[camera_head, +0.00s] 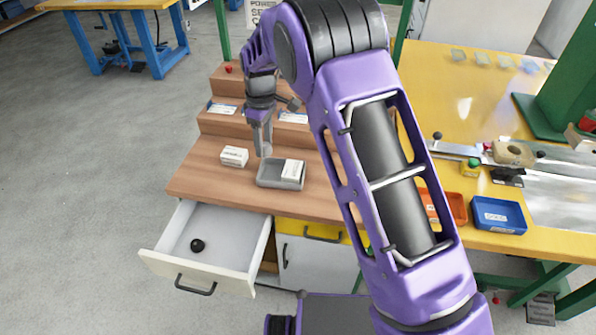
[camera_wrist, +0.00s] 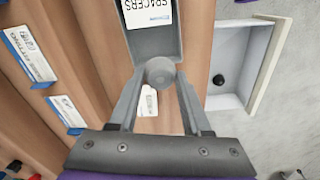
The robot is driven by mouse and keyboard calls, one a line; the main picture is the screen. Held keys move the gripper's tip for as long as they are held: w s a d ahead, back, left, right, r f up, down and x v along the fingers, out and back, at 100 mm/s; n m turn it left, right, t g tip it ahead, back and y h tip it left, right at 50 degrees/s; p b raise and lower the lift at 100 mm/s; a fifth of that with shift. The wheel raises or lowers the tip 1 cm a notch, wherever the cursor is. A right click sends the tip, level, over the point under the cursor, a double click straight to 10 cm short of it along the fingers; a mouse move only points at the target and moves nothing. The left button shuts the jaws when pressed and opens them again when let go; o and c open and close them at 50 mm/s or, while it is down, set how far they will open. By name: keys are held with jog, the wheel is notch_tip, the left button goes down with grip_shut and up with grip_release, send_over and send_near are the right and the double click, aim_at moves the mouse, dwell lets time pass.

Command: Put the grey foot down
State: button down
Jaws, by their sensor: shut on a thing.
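The grey foot (camera_wrist: 160,72), a small round grey piece, sits between the fingertips of my gripper (camera_wrist: 158,78) in the wrist view. My gripper (camera_head: 264,150) is shut on it, pointing down over the wooden bench top. In the head view the foot is too small to make out. I cannot tell whether the foot touches the tray or the wood.
A white box (camera_head: 234,156) stands left of the tray. Wooden steps with label cards (camera_head: 222,108) rise behind. An open drawer (camera_head: 222,235) below holds a black round piece (camera_head: 197,245). Orange and blue bins (camera_head: 497,215) sit on the yellow table at right. Bare wood lies left of the white box.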

aim_at(269, 175)
jog(key=shift+w+d+r+n, duration=0.15)
jog(key=shift+w+r+n, duration=0.05)
jog(key=shift+w+n, duration=0.1)
jog(key=shift+d+f, duration=0.15)
jog(key=shift+f, duration=0.05)
notch_tip(269, 175, down, 9)
jog(key=shift+f+b, duration=0.15)
jog(key=shift+b, duration=0.4)
jog(key=shift+f, duration=0.1)
jog(key=shift+f, duration=0.15)
jog(key=c, duration=0.6)
grip_release()
notch_tip(269, 175, up, 12)
jog(key=shift+d+r+p, duration=0.15)
jog(key=shift+r+p, duration=0.1)
jog(key=shift+p, duration=0.35)
